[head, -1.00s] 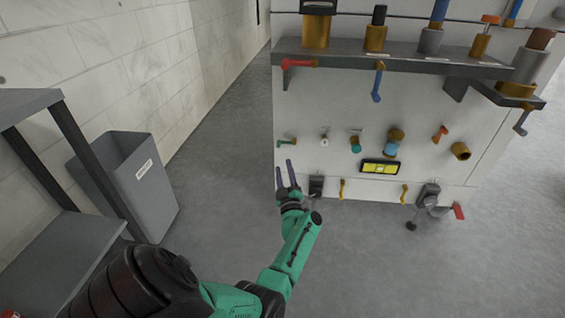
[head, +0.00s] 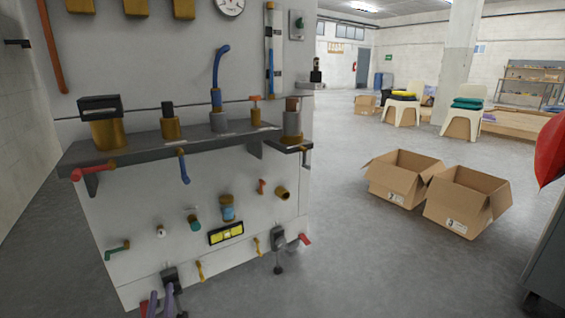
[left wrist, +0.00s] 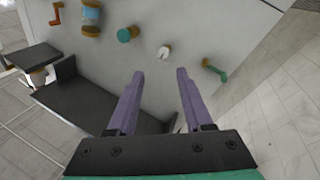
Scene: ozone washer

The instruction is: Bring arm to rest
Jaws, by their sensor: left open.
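The rest of my left arm is hidden below the head view. My right gripper is not in view.
A dark shelf (head: 150,143) with valve fittings juts from the washer. Two open cardboard boxes (head: 405,178) (head: 466,202) stand on the floor at right. White chairs (head: 402,108) are farther back. A grey cabinet (head: 548,265) stands at the right edge. Floor between washer and boxes is clear.

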